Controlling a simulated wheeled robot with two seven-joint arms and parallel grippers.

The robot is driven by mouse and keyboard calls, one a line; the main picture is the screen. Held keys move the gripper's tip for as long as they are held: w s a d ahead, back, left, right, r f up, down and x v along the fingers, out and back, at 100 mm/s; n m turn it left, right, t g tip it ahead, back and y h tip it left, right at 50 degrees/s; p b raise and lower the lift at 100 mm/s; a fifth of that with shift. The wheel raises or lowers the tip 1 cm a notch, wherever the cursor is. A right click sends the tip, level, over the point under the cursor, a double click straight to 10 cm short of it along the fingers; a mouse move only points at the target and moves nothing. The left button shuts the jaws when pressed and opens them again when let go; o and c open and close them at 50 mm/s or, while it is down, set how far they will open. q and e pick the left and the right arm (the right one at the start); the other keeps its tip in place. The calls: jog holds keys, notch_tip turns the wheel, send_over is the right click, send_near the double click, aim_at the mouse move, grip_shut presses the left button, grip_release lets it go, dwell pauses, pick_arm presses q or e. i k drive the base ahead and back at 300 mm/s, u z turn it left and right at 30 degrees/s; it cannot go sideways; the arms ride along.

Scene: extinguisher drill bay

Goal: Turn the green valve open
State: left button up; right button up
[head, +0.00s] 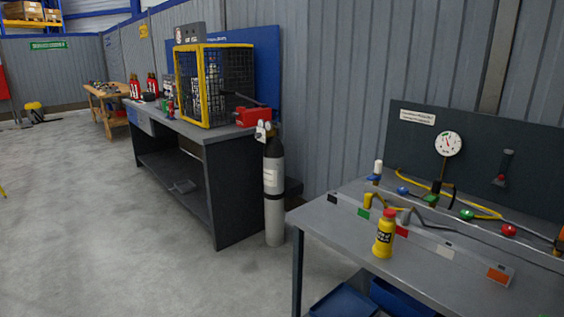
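A workbench (340,222) at the right carries a row of coloured fittings in front of a dark back panel (400,150). A green round knob (467,214) sits in that row, left of a red knob (508,230). Another green part (430,199) sits below the gauge, beside the yellow hose. I cannot tell which of the two is the green valve, nor how far either is turned. Neither of my grippers is in view.
A yellow bottle with a red cap (384,235) stands on the bench's front part. A pressure gauge (448,144) is on the panel. A grey cylinder (274,190) stands left of the bench, beside a dark bench with a yellow-framed cage (181,88).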

aim_at(467, 214)
jog(key=z, duration=1.35)
